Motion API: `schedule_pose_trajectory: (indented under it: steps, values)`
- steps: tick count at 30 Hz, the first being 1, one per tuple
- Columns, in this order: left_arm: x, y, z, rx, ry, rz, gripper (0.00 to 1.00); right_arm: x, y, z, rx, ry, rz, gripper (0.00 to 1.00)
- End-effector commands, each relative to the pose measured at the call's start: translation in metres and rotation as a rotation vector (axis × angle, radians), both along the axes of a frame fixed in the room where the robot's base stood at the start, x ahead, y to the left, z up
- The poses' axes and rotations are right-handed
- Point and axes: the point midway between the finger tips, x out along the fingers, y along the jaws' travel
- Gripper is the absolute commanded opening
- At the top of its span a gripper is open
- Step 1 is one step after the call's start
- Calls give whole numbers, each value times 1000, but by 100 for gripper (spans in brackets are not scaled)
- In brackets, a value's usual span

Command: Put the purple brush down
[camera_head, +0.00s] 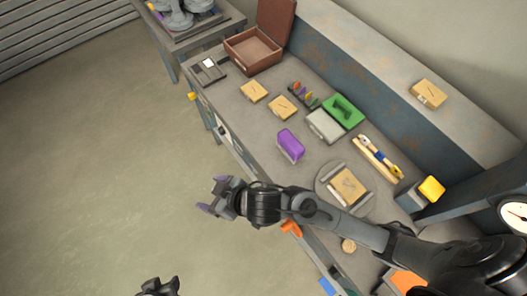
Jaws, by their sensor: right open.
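A purple block-shaped thing (291,146), which I take for the purple brush, rests on the grey workbench (255,120) near its front edge. No gripper touches it. My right gripper (212,193) is open and empty. It shows left of and below the brush in the picture, beyond the bench's front edge with the floor behind it. Only a dark part of my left gripper (159,287) shows at the bottom edge, and its jaws are not clear.
A green block (344,110), a grey box (325,126) and small wooden blocks (284,107) lie near the brush. An open brown case (254,50) stands at the far end. A round plate (324,187) holds a wooden piece. My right arm crosses the bench front.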

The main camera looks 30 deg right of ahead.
Motion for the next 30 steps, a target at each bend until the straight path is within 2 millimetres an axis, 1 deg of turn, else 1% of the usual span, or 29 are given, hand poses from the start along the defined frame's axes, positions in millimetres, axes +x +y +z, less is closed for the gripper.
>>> schedule_pose_trajectory:
  steps: [1, 2, 3, 4, 5, 6, 8, 9, 12, 15, 18, 21, 30]
  values:
    - [0, 0, 0, -2, 0, 2, 40, -10, -25, -8, -19, 46, -74, 79]
    - [0, -1, 0, -3, 0, 2, 40, -14, -42, -13, -39, 73, -114, 79]
    - [0, -1, 0, -3, -1, 2, 40, -22, -64, -20, -68, 111, -163, 79]
    - [0, -1, 0, -4, 0, 2, 40, -29, -80, -25, -87, 143, -198, 79]
    - [0, -1, 0, -4, 0, 2, 40, -37, -95, -31, -109, 175, -228, 79]
    - [0, -1, 0, -4, 0, 2, 40, -49, -115, -38, -136, 220, -265, 79]
    - [0, -1, 0, -4, 0, 2, 40, -68, -142, -47, -175, 286, -309, 79]
    - [0, -1, 0, -3, -1, 2, 40, -80, -157, -53, -196, 328, -334, 79]
    - [0, -1, 0, -2, 0, 1, 40, -109, -187, -63, -240, 416, -376, 79]
    - [0, 0, 0, 0, 0, 0, 40, -129, -205, -68, -267, 476, -399, 79]
    - [0, 1, 0, 3, 0, -2, 40, -139, -215, -70, -281, 506, -410, 79]
    - [0, 1, 0, 6, 0, -4, 40, -142, -217, -71, -286, 515, -411, 79]
    - [0, 2, 2, 9, 0, -6, 40, -142, -217, -69, -285, 514, -410, 79]
